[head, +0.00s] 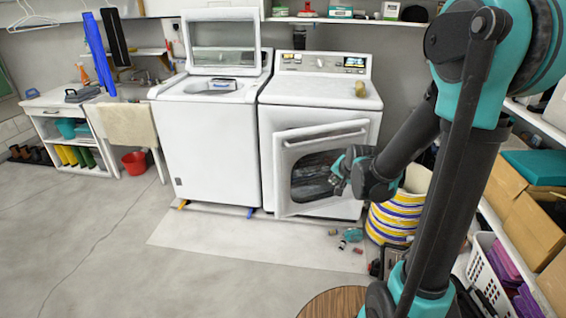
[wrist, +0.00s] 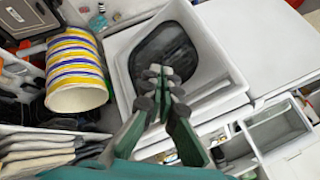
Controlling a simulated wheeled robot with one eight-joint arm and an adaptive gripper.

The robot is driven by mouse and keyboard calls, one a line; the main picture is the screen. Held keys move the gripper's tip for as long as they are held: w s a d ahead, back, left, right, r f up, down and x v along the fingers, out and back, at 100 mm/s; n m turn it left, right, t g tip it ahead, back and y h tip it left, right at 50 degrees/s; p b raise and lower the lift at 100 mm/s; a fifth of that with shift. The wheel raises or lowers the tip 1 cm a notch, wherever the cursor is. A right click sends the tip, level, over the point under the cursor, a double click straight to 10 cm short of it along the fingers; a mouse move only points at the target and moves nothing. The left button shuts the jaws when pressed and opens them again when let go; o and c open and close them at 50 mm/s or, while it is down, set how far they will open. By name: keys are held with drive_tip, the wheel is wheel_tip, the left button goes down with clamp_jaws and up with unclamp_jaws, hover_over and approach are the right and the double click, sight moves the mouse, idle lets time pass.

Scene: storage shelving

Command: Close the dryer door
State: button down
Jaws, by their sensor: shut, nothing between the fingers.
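The white dryer (head: 318,93) is the right of two machines in the head view. Its door (head: 281,178), a white frame around a dark window, stands out at an angle from the dryer's front, so it is partly open. The hinge side is hard to tell. My gripper (head: 340,172) is in front of the right part of the door, with its fingers pointing left. In the wrist view my gripper (wrist: 159,72) is shut and empty, over the dark window of the door (wrist: 237,79). I cannot tell whether it touches the door.
A white washer (head: 212,140) with its lid raised stands left of the dryer. A striped basket (head: 392,222) stands close to the dryer's right, also seen in the wrist view (wrist: 76,70). Small items lie on the floor before the dryer. Open floor extends left.

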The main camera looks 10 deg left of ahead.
drive_tip(key=w+a+f+m+t+y, duration=0.2)
drive_tip(key=w+a+f+m, duration=0.15)
drive_tip(key=w+a, duration=0.65)
drive_tip(key=m+t, duration=0.1)
drive_tip(key=m, duration=0.2)
approach(281, 161)
drive_tip(key=shift+y, duration=0.4)
drive_tip(key=x, duration=0.5)
drive_tip(key=shift+w+d+f, duration=0.1)
drive_tip(key=shift+d+f, duration=0.15)
drive_tip(key=shift+f, duration=0.2)
drive_tip(key=shift+w+a, duration=0.2)
drive_tip(key=shift+w, duration=0.25)
